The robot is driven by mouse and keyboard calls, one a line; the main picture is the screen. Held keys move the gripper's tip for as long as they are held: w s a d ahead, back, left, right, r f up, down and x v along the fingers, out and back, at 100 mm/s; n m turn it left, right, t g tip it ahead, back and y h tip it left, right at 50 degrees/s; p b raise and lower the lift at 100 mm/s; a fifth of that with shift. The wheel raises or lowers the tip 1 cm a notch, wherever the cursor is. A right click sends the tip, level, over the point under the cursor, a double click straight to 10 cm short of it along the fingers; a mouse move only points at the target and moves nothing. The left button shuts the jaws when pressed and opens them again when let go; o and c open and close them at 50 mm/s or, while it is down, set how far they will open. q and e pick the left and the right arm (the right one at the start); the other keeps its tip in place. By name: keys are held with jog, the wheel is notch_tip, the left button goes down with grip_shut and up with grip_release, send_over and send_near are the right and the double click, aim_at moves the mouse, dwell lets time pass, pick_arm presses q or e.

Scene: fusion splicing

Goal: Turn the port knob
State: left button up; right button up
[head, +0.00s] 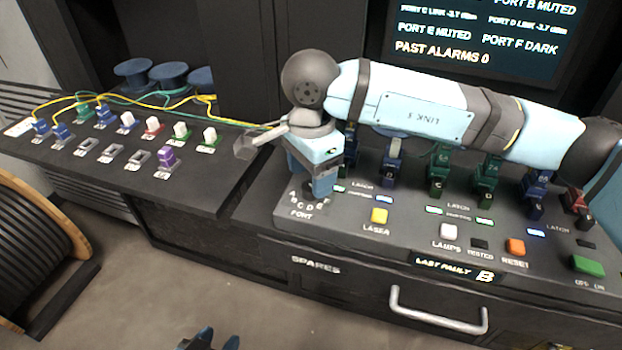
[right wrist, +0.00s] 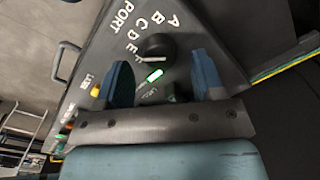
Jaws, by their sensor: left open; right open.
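The port knob (right wrist: 155,46) is a dark round knob with a pale pointer line in the right wrist view. Letters from A onward curve around one side of it, beside the word PORT (right wrist: 122,15). The pointer lies toward the last letters of the arc; I cannot tell which one exactly. My right gripper (right wrist: 163,72) is open, its blue fingers on either side of the knob near the tips. I cannot tell whether they touch it. In the head view the right gripper (head: 320,186) stands over the PORT label and hides the knob. My left gripper (head: 210,341) is open and empty at the bottom edge.
The console carries a yellow LASER button (head: 379,215), a white LAMPS button (head: 450,231), an orange RESET button (head: 515,246) and a green switch (head: 587,265). Several plugs stand behind them. A fibre panel (head: 200,190) is at left, a cable reel (head: 35,240) beside it. A drawer handle (head: 437,318) sticks out below.

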pick_arm(q)
jog(key=shift+a+p, duration=0.1)
jog(key=shift+p, duration=0.35)
pick_arm(e)
notch_tip(320, 180, up, 12)
jog(key=shift+f, duration=0.25)
pick_arm(q)
jog(key=shift+s, duration=0.1)
pick_arm(e)
jog(key=shift+s, duration=0.1)
